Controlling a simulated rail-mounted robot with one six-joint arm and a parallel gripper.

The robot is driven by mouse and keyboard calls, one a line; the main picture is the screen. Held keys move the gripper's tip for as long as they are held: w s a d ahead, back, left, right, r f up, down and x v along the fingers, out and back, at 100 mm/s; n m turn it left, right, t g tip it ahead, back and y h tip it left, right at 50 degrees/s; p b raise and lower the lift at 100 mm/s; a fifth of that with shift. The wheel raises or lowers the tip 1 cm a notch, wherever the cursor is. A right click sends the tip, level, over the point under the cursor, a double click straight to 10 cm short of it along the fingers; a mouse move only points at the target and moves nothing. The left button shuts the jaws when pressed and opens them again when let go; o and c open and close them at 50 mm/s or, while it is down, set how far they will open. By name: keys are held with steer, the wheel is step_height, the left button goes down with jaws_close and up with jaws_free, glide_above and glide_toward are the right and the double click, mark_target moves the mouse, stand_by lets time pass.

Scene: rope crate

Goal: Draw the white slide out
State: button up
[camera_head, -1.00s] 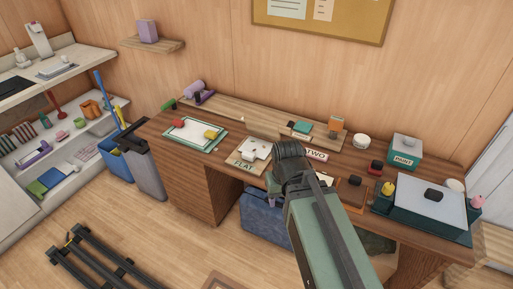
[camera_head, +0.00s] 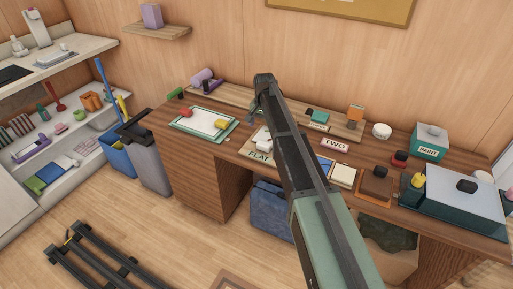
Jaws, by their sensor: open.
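A white piece (camera_head: 261,136) lies on the wooden board marked FLAT (camera_head: 259,155) near the desk's front edge. My arm hides its right part. A second white block (camera_head: 343,176) sits below the TWO label, right of my arm. I cannot tell for sure which white piece is the slide. My gripper (camera_head: 257,113) is at the far end of my arm, above the desk behind the FLAT board. It is small and mostly hidden by the arm. It looks open, and I see nothing held in it.
At right are a brown plate (camera_head: 375,186), a PAINT box (camera_head: 430,142) and a large lidded box (camera_head: 464,197). A long raised wooden strip (camera_head: 232,97) runs along the back.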

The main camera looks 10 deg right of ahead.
mark_target(264, 143)
steer(key=shift+m, duration=0.6)
steer(key=f+b, duration=1)
steer(key=b, duration=0.1)
steer(key=shift+s+d+f, duration=0.15)
steer(key=shift+s+f, duration=0.15)
steer(key=shift+r, duration=0.1)
